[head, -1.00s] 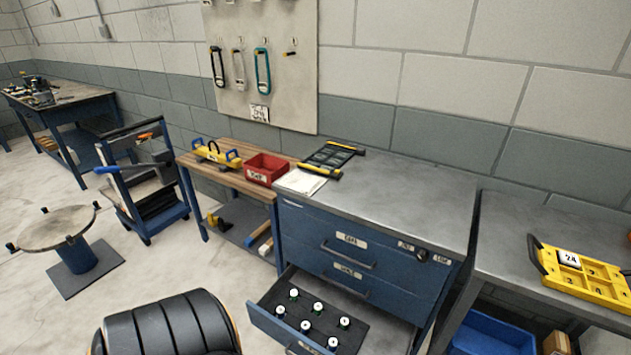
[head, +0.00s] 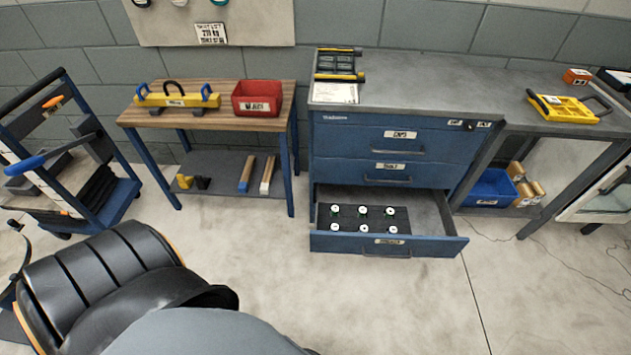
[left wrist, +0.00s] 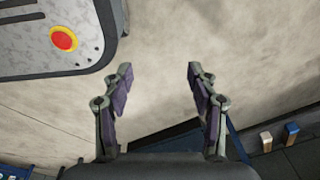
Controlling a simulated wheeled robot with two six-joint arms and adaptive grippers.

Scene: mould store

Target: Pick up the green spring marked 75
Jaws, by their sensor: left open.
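Several small springs with white round tops (head: 363,211) stand in two rows on a dark insert in the open bottom drawer (head: 330,242) of the blue cabinet. Slivers of green show on some of them. Their marks are too small to read, so I cannot tell which one is marked 75. My left gripper (left wrist: 160,85) is open and empty in the left wrist view, above bare floor and far from the drawer. In the head view my left gripper is not in sight. My right gripper is in neither view.
A wooden-topped bench (head: 215,117) with a red bin (head: 257,98) and a yellow-and-blue tool (head: 178,100) stands left of the cabinet. A blue tub (head: 490,188) sits under the right table. A trolley (head: 70,150) is at left. Floor before the drawer is clear.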

